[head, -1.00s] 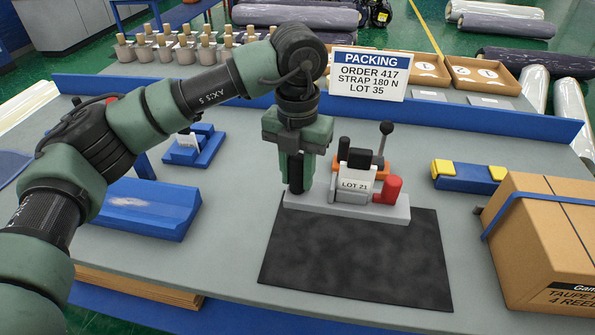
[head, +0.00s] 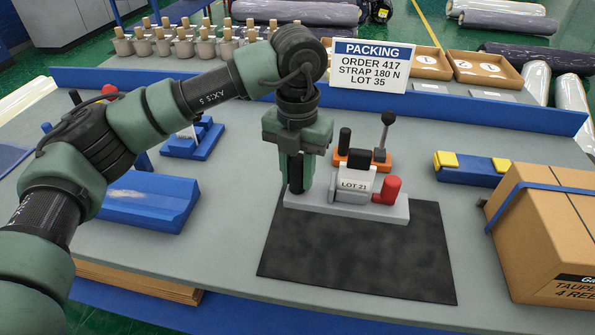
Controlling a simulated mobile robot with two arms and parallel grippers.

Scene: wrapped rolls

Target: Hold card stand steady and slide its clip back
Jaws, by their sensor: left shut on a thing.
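The card stand (head: 400,213) is a long light grey base lying at the back edge of a dark mat. A white card reading LOT 21 (head: 353,184) is in the grey block on it, with a red knob (head: 386,190) to the right. Which part is the clip is not clear. My left gripper (head: 296,188) points down at the stand's left end and is shut on it, by a dark part between the fingers; the fingers hide the exact contact. My right gripper is not in view.
An orange tool (head: 342,161) with a black lever stands just behind the stand. The dark mat (head: 355,255) is bare in front. A blue and yellow block (head: 470,170) and a carton (head: 545,240) are at right. Blue fixtures (head: 150,203) lie at left.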

